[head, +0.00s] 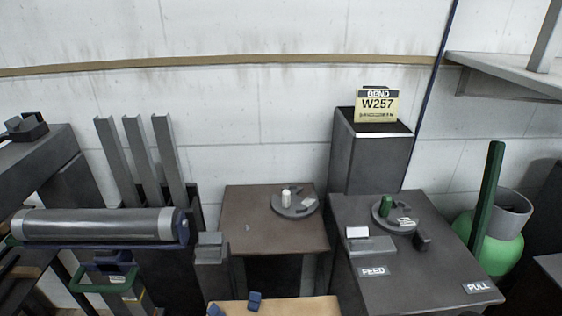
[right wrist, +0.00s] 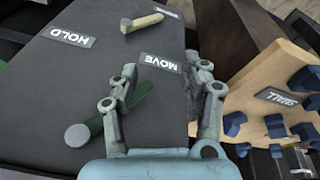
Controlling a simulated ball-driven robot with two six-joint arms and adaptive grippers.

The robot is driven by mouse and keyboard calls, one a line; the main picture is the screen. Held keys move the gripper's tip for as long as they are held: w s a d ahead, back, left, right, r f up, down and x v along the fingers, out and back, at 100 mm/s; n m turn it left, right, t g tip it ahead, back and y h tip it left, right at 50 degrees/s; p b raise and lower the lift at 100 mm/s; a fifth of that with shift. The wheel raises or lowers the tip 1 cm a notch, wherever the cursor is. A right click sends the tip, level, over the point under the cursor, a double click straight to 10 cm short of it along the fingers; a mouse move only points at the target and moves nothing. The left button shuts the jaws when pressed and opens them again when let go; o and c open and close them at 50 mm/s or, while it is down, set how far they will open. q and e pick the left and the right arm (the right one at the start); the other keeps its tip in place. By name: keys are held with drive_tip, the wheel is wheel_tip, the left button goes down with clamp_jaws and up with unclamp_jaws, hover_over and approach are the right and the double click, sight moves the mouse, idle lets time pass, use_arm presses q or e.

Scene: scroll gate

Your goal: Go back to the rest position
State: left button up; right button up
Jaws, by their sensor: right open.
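My right gripper (right wrist: 160,66) shows in the right wrist view. Its two fingers are spread apart and nothing is held between them. Behind it lies a dark table top (right wrist: 70,80) with labels reading HOLD (right wrist: 73,38) and MOVE (right wrist: 160,62). A green bar with a grey round end (right wrist: 77,136) lies behind the left finger; I cannot tell whether they touch. A small hammer-like piece with a wooden handle (right wrist: 145,22) lies farther up on the table. Neither gripper shows in the head view.
A wooden board with blue pegs (right wrist: 255,75) stands right of the gripper. The head view shows a roller (head: 95,224) at left, a brown table (head: 250,235), a table labelled FEED and PULL (head: 425,275), a green upright bar (head: 487,200) and a wall shelf (head: 510,68).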

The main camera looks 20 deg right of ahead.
drive_tip(key=s+f+b, duration=0.1)
drive_tip(key=s+f, duration=0.2)
drive_tip(key=f, duration=0.3)
drive_tip(key=s+d+f+b, duration=0.1)
drive_tip(key=s+f, duration=0.1)
drive_tip(key=f, duration=0.4)
drive_tip(key=s+f+b, duration=0.1)
drive_tip(key=s+f, duration=0.2)
drive_tip(key=f, duration=0.3)
drive_tip(key=s+f+g+b, duration=0.1)
drive_tip(key=s+f+b, duration=0.2)
drive_tip(key=s+f, duration=0.9)
drive_tip(key=shift+s+d+g, duration=0.3)
drive_tip(key=shift+s+d, duration=0.05)
drive_tip(key=shift+s, duration=0.2)
